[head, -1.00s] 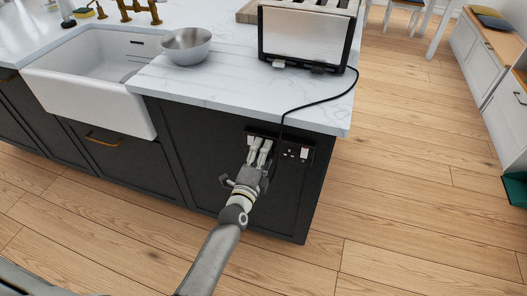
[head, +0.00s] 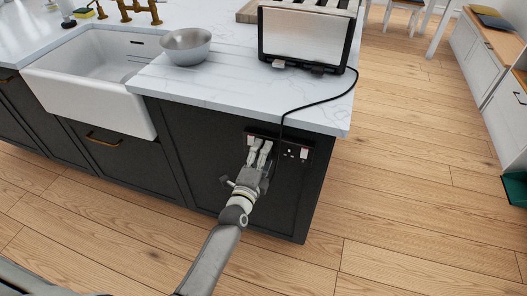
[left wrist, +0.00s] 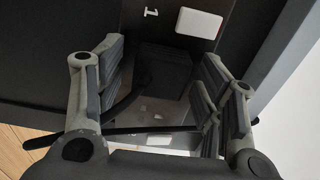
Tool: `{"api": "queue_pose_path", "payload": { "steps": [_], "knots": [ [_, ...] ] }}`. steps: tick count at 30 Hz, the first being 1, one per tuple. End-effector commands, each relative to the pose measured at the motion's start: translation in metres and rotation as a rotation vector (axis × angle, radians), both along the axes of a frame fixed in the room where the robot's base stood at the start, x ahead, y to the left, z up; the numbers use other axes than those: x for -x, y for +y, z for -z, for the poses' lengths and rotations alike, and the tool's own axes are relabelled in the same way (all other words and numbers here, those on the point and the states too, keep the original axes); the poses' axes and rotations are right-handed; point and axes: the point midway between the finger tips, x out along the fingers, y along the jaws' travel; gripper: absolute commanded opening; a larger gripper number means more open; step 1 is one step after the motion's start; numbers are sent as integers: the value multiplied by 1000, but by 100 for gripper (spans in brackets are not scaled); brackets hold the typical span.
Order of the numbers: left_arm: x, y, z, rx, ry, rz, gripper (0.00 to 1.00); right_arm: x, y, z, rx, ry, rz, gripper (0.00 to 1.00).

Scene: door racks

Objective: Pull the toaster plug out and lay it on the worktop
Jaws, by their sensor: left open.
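The toaster (head: 303,36) stands on the white marble worktop (head: 230,88) near its right end. Its black cable (head: 316,103) hangs over the edge down to the socket plate (head: 295,153) on the dark island side. In the left wrist view, the dark plug (left wrist: 164,73) sits at the socket plate (left wrist: 172,28), with a white switch (left wrist: 200,22) beside it. My left gripper (head: 260,145) is at the socket. Its fingers (left wrist: 160,90) are open on either side of the plug, with visible gaps. In the head view the gripper largely hides the plug.
A metal bowl (head: 186,46) stands on the worktop left of the toaster, beside the white sink (head: 88,85). The cable also crosses low in the left wrist view (left wrist: 112,132). Wooden floor (head: 410,190) lies open to the right.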

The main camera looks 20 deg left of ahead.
Motion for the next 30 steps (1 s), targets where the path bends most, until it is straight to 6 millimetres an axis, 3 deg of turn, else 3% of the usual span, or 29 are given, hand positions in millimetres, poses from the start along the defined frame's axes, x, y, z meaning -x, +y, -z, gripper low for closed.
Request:
{"api": "queue_pose_path", "payload": {
  "steps": [12,26,30],
  "knots": [
    [0,0,0,-1,-1,0,62,0,0,-4,0,0,0,40],
    [0,0,0,-1,0,0,3,0,-2,-4,2,0,-1,40],
    [1,0,-1,-1,0,0,2,0,-3,-6,3,0,-1,40]
  ]
}}
